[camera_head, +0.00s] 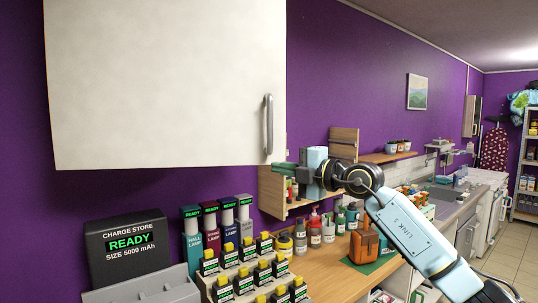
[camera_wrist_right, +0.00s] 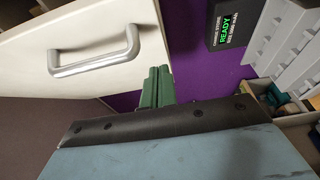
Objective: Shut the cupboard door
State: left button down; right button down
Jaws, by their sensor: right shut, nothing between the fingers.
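The white cupboard door (camera_head: 165,85) fills the upper left of the head view, with a grey bar handle (camera_head: 268,124) near its right edge. In the wrist view the door (camera_wrist_right: 95,75) and its handle (camera_wrist_right: 95,55) are at upper left. My right gripper (camera_head: 284,167) is at the door's lower right corner, below the handle. Its green fingers (camera_wrist_right: 157,85) are shut and empty, close beside the door's edge. I cannot tell whether they touch it. The cupboard's inside is hidden behind the door in the head view. My left gripper is not in view.
A wooden wall shelf (camera_head: 343,142) is behind my right gripper. The counter (camera_head: 335,280) holds bottles and an orange container (camera_head: 364,243).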

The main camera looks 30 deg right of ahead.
aim_at(257, 162)
jog(key=shift+w+d+p, duration=0.2)
jog(key=shift+w+p, duration=0.95)
jog(key=shift+w, duration=2.15)
jog(key=shift+d, duration=0.1)
